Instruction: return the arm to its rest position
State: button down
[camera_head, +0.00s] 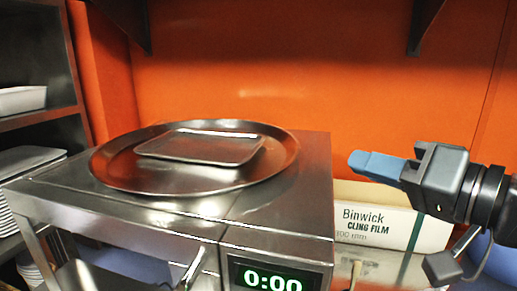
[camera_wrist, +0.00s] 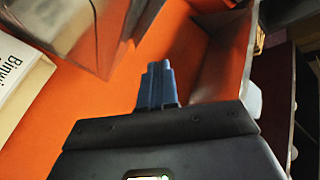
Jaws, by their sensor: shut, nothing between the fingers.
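My gripper (camera_head: 378,166) is at the right of the head view, with blue fingers pointing left. It is shut with nothing between the fingers. It is in front of the orange wall, above and in front of the cling film box and right of the steel appliance, apart from both as far as I can tell. In the wrist view the blue fingers (camera_wrist: 156,84) are together, with the orange wall behind them. Much of my arm lies outside the head view.
A steel appliance (camera_head: 284,209) with a green 0:00 display bears a round tray (camera_head: 120,170) and a smaller rectangular tray (camera_head: 200,148). A cling film box (camera_head: 375,222) stands right of it. Shelves (camera_head: 45,121) with white dishes are at the left. Dark brackets project from the wall above.

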jog(key=s+f+m+t+h, duration=0.2)
jog(key=s+f+m+h, duration=0.25)
jog(key=s+f, duration=0.45)
jog(key=s+f+m+t+h, duration=0.25)
jog(key=s+f+h, duration=0.35)
jog(key=f, duration=0.6)
jog(key=s+d+f+n+g, duration=0.1)
jog(key=s+d+f+n, duration=0.1)
jog(key=s, duration=0.9)
jog(key=s+d+f+n+g, duration=0.2)
jog(key=s+n, duration=0.4)
jog(key=s, duration=0.5)
jog(key=shift+d+f+n+b, duration=0.35)
jog(key=shift+d+f, duration=0.25)
jog(key=shift+d, duration=0.35)
